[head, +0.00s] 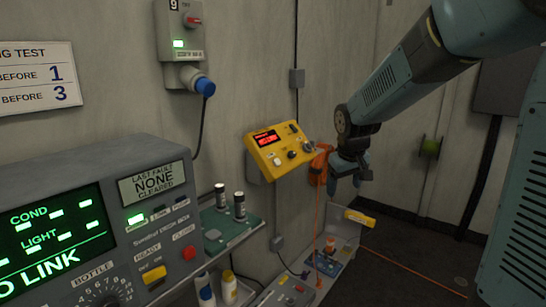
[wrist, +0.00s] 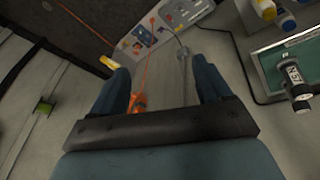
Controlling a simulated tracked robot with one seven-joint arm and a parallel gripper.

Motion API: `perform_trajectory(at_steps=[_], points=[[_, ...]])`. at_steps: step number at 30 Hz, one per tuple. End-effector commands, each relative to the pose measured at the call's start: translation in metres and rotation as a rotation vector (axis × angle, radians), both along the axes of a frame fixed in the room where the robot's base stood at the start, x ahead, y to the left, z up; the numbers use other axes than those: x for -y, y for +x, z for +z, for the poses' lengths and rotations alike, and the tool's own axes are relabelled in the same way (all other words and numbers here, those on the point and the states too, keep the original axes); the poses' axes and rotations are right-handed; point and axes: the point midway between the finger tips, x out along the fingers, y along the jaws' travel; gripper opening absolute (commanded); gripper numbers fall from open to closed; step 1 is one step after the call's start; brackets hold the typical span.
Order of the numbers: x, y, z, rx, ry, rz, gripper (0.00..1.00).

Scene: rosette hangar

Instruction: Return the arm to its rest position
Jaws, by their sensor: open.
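My arm reaches in from the upper right of the head view. My gripper (head: 352,176) hangs there in front of the wall, just right of an orange tool-like thing (head: 319,165) with an orange cord. In the wrist view my gripper (wrist: 163,72) has its two fingers wide apart. The orange thing (wrist: 138,103) shows between them, partly hidden by the gripper's body. No finger is seen closed on it, though its exact distance from them is unclear.
A yellow control box (head: 279,150) is on the wall left of my gripper. Below is a grey tray (head: 340,245) with small items. A grey console (head: 95,215) stands at the left, beside a green shelf (head: 222,228) with two dark cylinders. An orange line crosses the floor at right.

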Motion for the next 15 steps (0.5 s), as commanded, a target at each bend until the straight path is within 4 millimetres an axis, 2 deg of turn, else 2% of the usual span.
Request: perform_trajectory(at_steps=[1, 6, 15], points=[[0.004, -0.014, 0.011, 0.013, 0.008, -0.018, 0.78], [0.015, -0.057, 0.037, 0.041, 0.035, -0.074, 0.78], [0.029, -0.136, 0.067, 0.090, 0.088, -0.169, 0.78]])
